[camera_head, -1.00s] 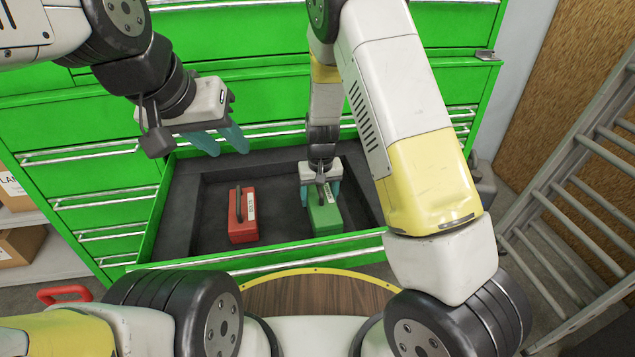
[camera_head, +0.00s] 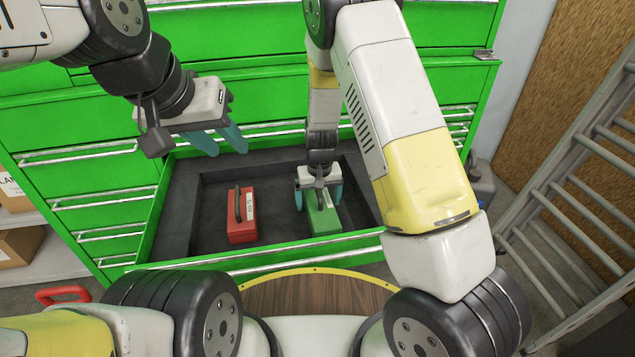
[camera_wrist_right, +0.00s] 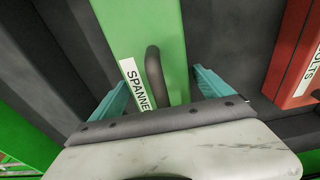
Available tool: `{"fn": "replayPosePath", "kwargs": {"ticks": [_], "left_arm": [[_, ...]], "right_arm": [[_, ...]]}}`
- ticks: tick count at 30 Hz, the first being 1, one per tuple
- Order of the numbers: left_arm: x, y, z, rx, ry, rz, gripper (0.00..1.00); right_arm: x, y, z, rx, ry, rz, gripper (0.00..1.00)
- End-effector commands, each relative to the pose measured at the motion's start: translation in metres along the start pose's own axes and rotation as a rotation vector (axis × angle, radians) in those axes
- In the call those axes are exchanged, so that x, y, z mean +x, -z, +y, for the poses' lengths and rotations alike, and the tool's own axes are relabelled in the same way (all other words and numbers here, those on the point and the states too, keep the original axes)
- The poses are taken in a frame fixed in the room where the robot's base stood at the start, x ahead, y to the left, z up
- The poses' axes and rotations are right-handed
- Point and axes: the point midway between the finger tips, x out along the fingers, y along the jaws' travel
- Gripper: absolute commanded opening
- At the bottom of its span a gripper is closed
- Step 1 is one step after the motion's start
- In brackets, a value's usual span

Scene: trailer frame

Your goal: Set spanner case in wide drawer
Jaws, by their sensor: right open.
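The green spanner case (camera_head: 324,219) lies in the open wide drawer (camera_head: 190,258), on the right part of its dark floor. In the right wrist view the spanner case (camera_wrist_right: 190,30) shows its "SPANNE…" label and dark handle. My right gripper (camera_head: 319,197) is open just above the case. In the right wrist view its teal fingers (camera_wrist_right: 160,88) stand apart on either side of the handle, not closed on it. My left gripper (camera_head: 222,141) is open and empty above the drawer's back left part.
A red case (camera_head: 242,217) lies in the drawer left of the green one; its label reads "…OLTS" in the right wrist view (camera_wrist_right: 298,60). The green cabinet (camera_head: 100,115) stands behind. A ladder (camera_head: 570,200) leans at the right. Bare drawer floor lies between the cases.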

Motion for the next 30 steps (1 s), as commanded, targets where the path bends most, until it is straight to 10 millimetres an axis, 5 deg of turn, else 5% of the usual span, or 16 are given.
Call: {"fn": "replayPosePath", "kwargs": {"ticks": [15,23,30], "left_arm": [[0.0,0.0,0.0,0.0,0.0,0.0,0.36],[0.0,0.0,0.0,0.0,0.0,0.0,0.36],[0.0,0.0,0.0,0.0,0.0,0.0,0.36]], "right_arm": [[-0.098,0.001,-0.001,-0.001,0.001,0.003,0.9],[-0.125,-0.001,0.002,0.007,0.012,0.006,0.9],[-0.197,-0.025,0.022,0.066,0.119,0.067,0.9]]}}
